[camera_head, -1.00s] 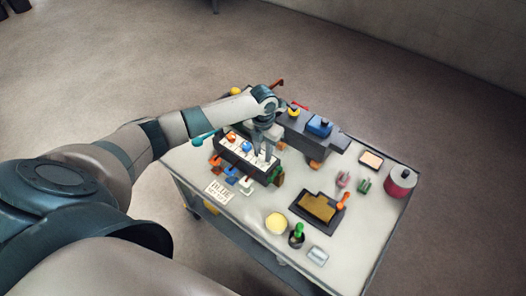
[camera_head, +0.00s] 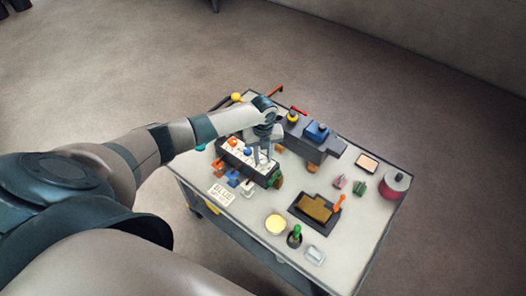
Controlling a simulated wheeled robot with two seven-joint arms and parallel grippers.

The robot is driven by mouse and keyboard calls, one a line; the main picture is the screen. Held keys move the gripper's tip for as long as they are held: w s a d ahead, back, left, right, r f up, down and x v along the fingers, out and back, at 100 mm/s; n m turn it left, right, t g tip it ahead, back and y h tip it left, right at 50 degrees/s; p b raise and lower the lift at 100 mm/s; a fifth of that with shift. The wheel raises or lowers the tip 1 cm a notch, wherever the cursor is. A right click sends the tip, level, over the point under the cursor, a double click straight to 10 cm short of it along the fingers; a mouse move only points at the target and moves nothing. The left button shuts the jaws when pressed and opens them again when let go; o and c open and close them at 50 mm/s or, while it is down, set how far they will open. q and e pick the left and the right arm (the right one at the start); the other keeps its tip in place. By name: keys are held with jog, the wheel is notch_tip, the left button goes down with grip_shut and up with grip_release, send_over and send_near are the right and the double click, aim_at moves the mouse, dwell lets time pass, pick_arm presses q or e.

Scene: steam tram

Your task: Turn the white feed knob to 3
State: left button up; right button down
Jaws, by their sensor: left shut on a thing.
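The knob's pointer and the scale figures are too small to read. My right gripper is out of view.
Orange, blue and white tabs (camera_head: 247,188) stand in front of the box, by a lettered card (camera_head: 221,193). A dark engine-like block with a blue cap (camera_head: 318,131) stands behind.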

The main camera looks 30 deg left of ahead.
pick_arm(q)
jog(key=n+p, duration=0.3)
jog(key=n, duration=0.3)
jog(key=shift+r, duration=0.2)
jog(key=n+p, duration=0.3)
jog(key=n, duration=0.3)
jog(key=shift+n, duration=0.4)
jog(key=n+p, duration=0.2)
jog(key=n, duration=0.1)
jog(key=shift+n, duration=0.3)
jog(key=n+p, duration=0.2)
jog(key=n, duration=0.1)
jog(key=shift+n, duration=0.3)
jog(key=n+p, duration=0.1)
jog(key=n, duration=0.2)
jog(key=shift+f+n+p, duration=0.15)
jog(key=shift+n+p, duration=0.5)
jog(key=shift+n, duration=0.95)
jog(key=o, duration=1.1)
jog(key=shift+c, duration=0.2)
